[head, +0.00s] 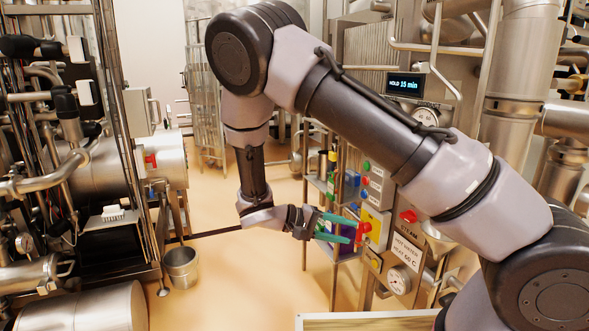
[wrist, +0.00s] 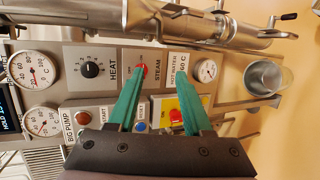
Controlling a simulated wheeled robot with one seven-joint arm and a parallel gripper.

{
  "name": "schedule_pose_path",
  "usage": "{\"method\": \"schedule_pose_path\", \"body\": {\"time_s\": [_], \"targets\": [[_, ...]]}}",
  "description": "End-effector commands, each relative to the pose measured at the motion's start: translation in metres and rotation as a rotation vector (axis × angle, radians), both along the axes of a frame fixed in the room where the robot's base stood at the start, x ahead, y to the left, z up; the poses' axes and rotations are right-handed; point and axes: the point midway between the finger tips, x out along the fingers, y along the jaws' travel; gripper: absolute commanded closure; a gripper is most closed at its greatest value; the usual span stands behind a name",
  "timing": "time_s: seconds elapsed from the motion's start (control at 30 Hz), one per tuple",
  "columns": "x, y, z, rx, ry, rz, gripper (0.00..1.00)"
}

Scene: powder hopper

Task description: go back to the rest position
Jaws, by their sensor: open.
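My gripper (head: 343,227) has green fingers and is open and empty in the head view, in front of the control panel. Its fingers (wrist: 158,105) are spread apart in the wrist view, with nothing between them but the panel behind. My arm reaches across the head view from the lower right, bends at the upper middle and comes down to the gripper. The panel carries a red STEAM knob (wrist: 141,71), a black HEAT knob (wrist: 90,70) and a red button on a yellow plate (wrist: 176,116). I cannot tell whether the fingertips touch the panel.
A metal bucket (head: 182,267) stands on the floor at the left, beside a pipe-laden rack (head: 75,185). Gauges (wrist: 33,70) sit along the panel. A digital display (head: 405,85) reads HOLD 15 min. Open tan floor (head: 225,275) lies between the rack and the panel.

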Motion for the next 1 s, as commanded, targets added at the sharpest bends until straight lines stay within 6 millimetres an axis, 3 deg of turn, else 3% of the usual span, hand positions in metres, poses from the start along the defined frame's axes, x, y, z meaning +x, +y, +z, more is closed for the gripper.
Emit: {"method": "schedule_pose_path", "body": {"time_s": [0.53,1.0], "targets": [[-0.021,-0.055,0.123,0.77,0.059,-0.341,0.5],[-0.06,-0.1,0.248,1.345,-0.26,-0.309,0.5]]}}
